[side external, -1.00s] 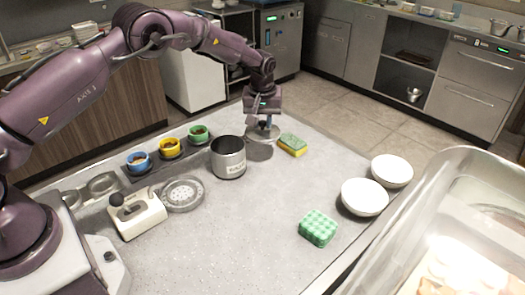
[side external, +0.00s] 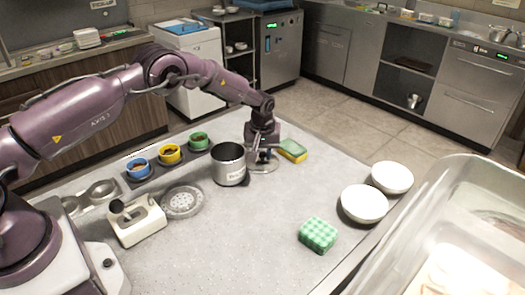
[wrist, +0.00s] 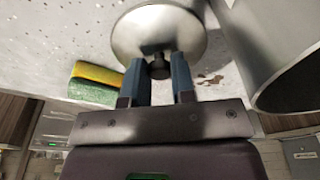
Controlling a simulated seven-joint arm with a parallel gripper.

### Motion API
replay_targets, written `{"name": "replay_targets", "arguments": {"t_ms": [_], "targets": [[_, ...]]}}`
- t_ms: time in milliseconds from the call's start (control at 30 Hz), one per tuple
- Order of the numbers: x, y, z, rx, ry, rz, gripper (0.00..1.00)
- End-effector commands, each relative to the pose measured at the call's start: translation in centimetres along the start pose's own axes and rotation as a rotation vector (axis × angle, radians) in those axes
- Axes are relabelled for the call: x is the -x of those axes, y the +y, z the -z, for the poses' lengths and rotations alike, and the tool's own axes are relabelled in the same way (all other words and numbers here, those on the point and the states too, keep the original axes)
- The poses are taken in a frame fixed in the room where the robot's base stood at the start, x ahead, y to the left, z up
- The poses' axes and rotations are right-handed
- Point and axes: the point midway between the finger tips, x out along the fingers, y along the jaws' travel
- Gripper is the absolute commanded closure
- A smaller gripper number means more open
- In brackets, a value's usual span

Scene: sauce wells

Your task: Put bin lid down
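The bin lid (side external: 263,168) is a round metal disc with a dark knob, lying level at the counter surface just right of the bin. It looks to be touching the counter or very close to it. The metal bin (side external: 228,166) stands upright, open-topped. My gripper (side external: 262,156) points down over the lid. The wrist view also shows the lid (wrist: 160,30) and the side of the bin (wrist: 270,50).
A yellow-green sponge (side external: 292,151) lies close behind the lid. Brown scraps (wrist: 210,79) lie on the counter beside it. Blue (side external: 138,168), yellow (side external: 170,154) and green (side external: 198,142) sauce cups stand left. The counter front of the bin is clear up to a green block (side external: 318,234).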

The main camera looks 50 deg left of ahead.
Motion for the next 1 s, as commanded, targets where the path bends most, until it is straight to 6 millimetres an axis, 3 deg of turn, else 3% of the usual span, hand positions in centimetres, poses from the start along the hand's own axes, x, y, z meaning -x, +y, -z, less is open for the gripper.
{"name": "replay_targets", "arguments": {"t_ms": [33, 100, 467, 1000], "targets": [[0.0, 0.0, 0.0, 0.0, 0.0, 0.0, 0.67], [0.0, 0.0, 0.0, 0.0, 0.0, 0.0, 0.51], [0.6, 0.0, 0.1, 0.0, 0.001, -0.001, 0.51], [10.7, 0.1, 0.1, -0.001, 0.002, -0.001, 0.51]]}}
